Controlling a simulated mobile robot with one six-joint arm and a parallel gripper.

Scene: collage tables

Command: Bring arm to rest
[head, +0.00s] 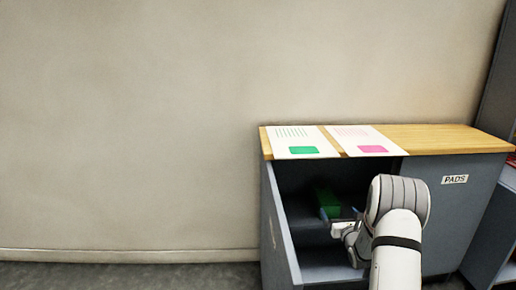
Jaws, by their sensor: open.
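My arm reaches up from the bottom right in the head view. My gripper (345,229) is at the open left compartment of the grey cabinet (281,238). It is open, with its fingers partly hidden and small in the picture. A green block-like thing (328,198) is inside the compartment, just beyond and above the fingers. I cannot tell whether the fingers touch it. My arm hides part of the compartment's right side.
The cabinet's wooden top (428,137) bears a sheet with a green patch (296,141) and a sheet with a pink patch (356,141). A label reading PADS (454,179) is on the closed right front. A grey shelf unit (497,238) stands at the right. Floor at left is clear.

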